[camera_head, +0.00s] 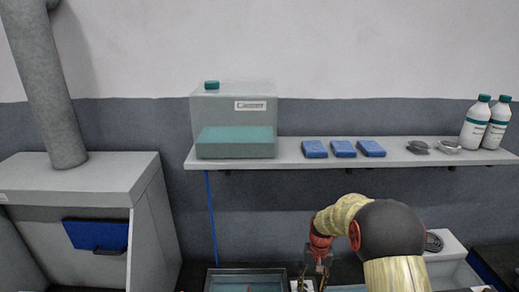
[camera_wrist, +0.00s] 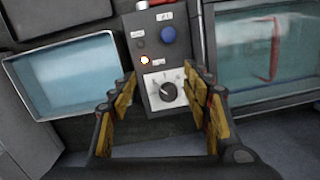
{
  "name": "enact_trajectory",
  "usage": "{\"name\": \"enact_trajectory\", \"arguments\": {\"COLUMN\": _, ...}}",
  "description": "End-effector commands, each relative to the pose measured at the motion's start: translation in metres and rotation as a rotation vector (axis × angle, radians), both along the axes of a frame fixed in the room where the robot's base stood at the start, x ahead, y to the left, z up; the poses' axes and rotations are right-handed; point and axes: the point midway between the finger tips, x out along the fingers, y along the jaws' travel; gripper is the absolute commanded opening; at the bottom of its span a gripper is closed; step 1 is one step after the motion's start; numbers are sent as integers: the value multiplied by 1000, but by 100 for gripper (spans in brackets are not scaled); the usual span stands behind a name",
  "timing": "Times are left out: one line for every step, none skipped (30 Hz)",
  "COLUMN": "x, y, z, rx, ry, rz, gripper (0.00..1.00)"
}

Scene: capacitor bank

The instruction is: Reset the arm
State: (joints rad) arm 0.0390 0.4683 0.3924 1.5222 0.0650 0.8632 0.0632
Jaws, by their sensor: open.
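My gripper (camera_wrist: 165,108) is open in the wrist view, its yellow-padded fingers spread apart with nothing between them. Beyond the fingers is a grey control box (camera_wrist: 148,100) with a black rotary knob (camera_wrist: 168,91), a blue round button (camera_wrist: 168,34) and a small lit indicator (camera_wrist: 144,60). I cannot tell the distance from the fingers to the box. In the head view my arm (camera_head: 385,235) is bent at the lower right, and my gripper (camera_head: 318,275) is small and partly cut off at the bottom edge.
A tank of bluish liquid (camera_wrist: 75,75) is left of the box, and another glass-fronted tank (camera_wrist: 270,50) is right. A wall shelf (camera_head: 290,153) holds a clear container (camera_head: 235,110), blue packs (camera_head: 343,149) and two white bottles (camera_head: 476,125). A grey cabinet (camera_head: 75,180) stands left.

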Motion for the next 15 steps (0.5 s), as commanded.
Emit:
{"name": "enact_trajectory", "arguments": {"x": -12, "y": 0, "z": 16, "rx": -2, "ry": -3, "rz": 10, "gripper": 49}}
{"name": "enact_trajectory", "arguments": {"x": -20, "y": 0, "z": 21, "rx": -4, "ry": -2, "rz": 15, "gripper": 49}}
{"name": "enact_trajectory", "arguments": {"x": -30, "y": 0, "z": 29, "rx": -5, "ry": -1, "rz": 22, "gripper": 49}}
{"name": "enact_trajectory", "arguments": {"x": -37, "y": 0, "z": 36, "rx": -6, "ry": -3, "rz": 26, "gripper": 49}}
{"name": "enact_trajectory", "arguments": {"x": -44, "y": 0, "z": 43, "rx": -7, "ry": -5, "rz": 30, "gripper": 49}}
{"name": "enact_trajectory", "arguments": {"x": -54, "y": 1, "z": 52, "rx": -9, "ry": -10, "rz": 36, "gripper": 49}}
{"name": "enact_trajectory", "arguments": {"x": -61, "y": 1, "z": 60, "rx": -10, "ry": -14, "rz": 41, "gripper": 49}}
{"name": "enact_trajectory", "arguments": {"x": -69, "y": 1, "z": 67, "rx": -11, "ry": -19, "rz": 45, "gripper": 49}}
{"name": "enact_trajectory", "arguments": {"x": -80, "y": 1, "z": 78, "rx": -14, "ry": -28, "rz": 51, "gripper": 49}}
{"name": "enact_trajectory", "arguments": {"x": -88, "y": 2, "z": 86, "rx": -15, "ry": -36, "rz": 57, "gripper": 49}}
{"name": "enact_trajectory", "arguments": {"x": -97, "y": 2, "z": 93, "rx": -17, "ry": -44, "rz": 62, "gripper": 49}}
{"name": "enact_trajectory", "arguments": {"x": -109, "y": 2, "z": 104, "rx": -20, "ry": -56, "rz": 69, "gripper": 49}}
{"name": "enact_trajectory", "arguments": {"x": -118, "y": 2, "z": 111, "rx": -22, "ry": -65, "rz": 73, "gripper": 49}}
{"name": "enact_trajectory", "arguments": {"x": -127, "y": 2, "z": 118, "rx": -24, "ry": -75, "rz": 77, "gripper": 49}}
{"name": "enact_trajectory", "arguments": {"x": -138, "y": 3, "z": 127, "rx": -26, "ry": -89, "rz": 83, "gripper": 49}}
